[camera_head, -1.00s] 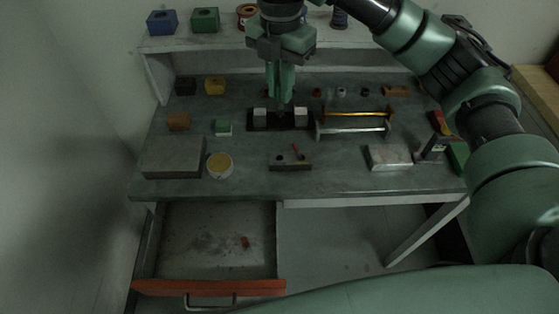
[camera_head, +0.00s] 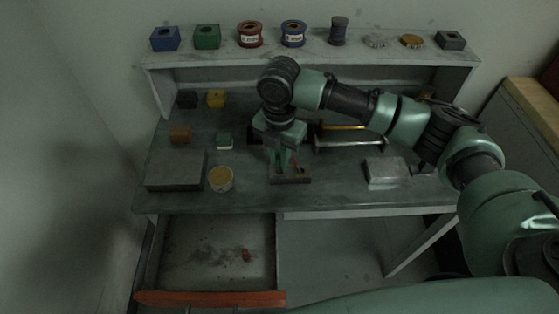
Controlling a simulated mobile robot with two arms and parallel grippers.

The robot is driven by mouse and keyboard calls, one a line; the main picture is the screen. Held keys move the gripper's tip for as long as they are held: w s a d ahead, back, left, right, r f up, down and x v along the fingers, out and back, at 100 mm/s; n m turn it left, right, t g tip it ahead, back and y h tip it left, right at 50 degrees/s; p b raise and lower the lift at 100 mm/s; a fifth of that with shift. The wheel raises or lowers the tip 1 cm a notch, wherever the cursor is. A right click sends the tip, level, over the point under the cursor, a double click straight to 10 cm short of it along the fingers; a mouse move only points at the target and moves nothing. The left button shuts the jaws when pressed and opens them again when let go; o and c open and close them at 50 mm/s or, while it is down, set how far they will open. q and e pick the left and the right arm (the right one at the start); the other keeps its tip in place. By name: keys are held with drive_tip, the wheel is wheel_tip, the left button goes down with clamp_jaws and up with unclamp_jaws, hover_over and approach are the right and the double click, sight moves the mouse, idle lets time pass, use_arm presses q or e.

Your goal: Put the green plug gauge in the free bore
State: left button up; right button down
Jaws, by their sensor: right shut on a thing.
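My right gripper (camera_head: 282,165) is shut, with its fingertips pointing down at the left part of a small dark block (camera_head: 302,180) near the front of the bench. The thing in its jaws is almost wholly hidden by the green fingers; I take it for the green plug gauge, but cannot make out its colour or shape. A red pin (camera_head: 295,160) stands in the block just right of the fingers. The block's left bore is hidden behind the gripper, so I cannot tell whether the held thing is in it or above it. My left gripper is not in view.
A grey slab (camera_head: 176,170) and a round yellow-topped tub (camera_head: 221,178) stand left of the block. A pale metal block (camera_head: 386,171) lies to the right, and a rack with bars (camera_head: 349,140) behind. A drawer (camera_head: 215,255) hangs open below the bench front.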

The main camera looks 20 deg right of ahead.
sight(279, 156)
drive_tip(key=shift+f, duration=1.2)
drive_tip(key=c, duration=1.4)
unclamp_jaws()
drive_tip(key=shift+f, duration=0.1)
wheel_tip(279, 156, up, 12)
drive_tip(key=shift+r+b, duration=0.15)
drive_tip(key=shift+b, duration=1.05)
drive_tip(key=shift+s, duration=0.1)
